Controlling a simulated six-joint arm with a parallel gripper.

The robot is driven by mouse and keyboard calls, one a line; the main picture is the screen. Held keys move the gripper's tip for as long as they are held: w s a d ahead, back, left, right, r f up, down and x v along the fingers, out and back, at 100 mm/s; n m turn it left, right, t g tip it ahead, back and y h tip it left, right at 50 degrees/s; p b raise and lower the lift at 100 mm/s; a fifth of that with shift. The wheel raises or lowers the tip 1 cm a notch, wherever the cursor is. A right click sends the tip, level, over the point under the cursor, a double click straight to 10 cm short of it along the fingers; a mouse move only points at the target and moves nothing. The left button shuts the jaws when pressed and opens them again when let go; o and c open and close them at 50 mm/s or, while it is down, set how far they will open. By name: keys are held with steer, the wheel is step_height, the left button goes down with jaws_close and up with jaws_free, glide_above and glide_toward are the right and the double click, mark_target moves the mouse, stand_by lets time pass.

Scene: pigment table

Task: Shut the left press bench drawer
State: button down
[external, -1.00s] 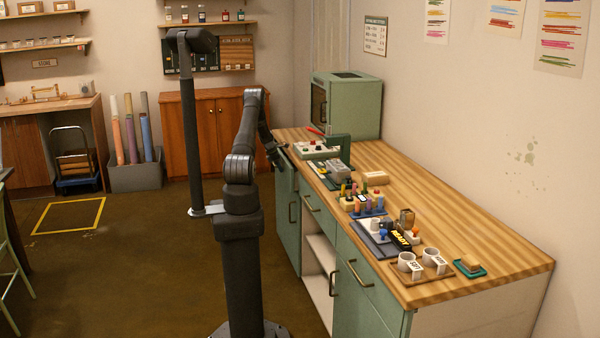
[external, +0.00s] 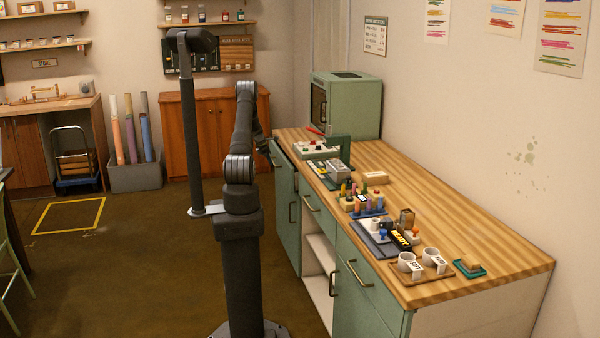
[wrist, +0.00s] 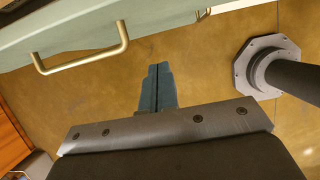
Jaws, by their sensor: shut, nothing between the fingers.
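The left press bench drawer (external: 286,166) is at the far left end of the green bench. Its front appears to stand out a little from the bench, with a dark gap behind its top edge. In the wrist view its green front (wrist: 60,36) runs along the top left, with a brass bar handle (wrist: 80,63) on it. My gripper (wrist: 158,68) is shut and empty, with the floor behind it in the picture. It is apart from the handle, to its lower right.
The wooden bench top (external: 470,240) carries a control box (external: 318,149), stamps, and mugs near its right end. A second drawer (external: 315,211) and lower doors lie nearer the camera. Open floor (external: 150,260) lies left of my base.

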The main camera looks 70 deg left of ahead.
steer(key=v, duration=0.5)
steer(key=s+d+f+t, duration=0.4)
steer(key=d+t, duration=0.1)
steer(key=d, duration=0.3)
glide_toward(287, 179)
step_height(287, 179, down, 4)
steer(key=w, duration=0.3)
steer(key=shift+w+r, duration=0.25)
steer(key=shift+w, duration=0.4)
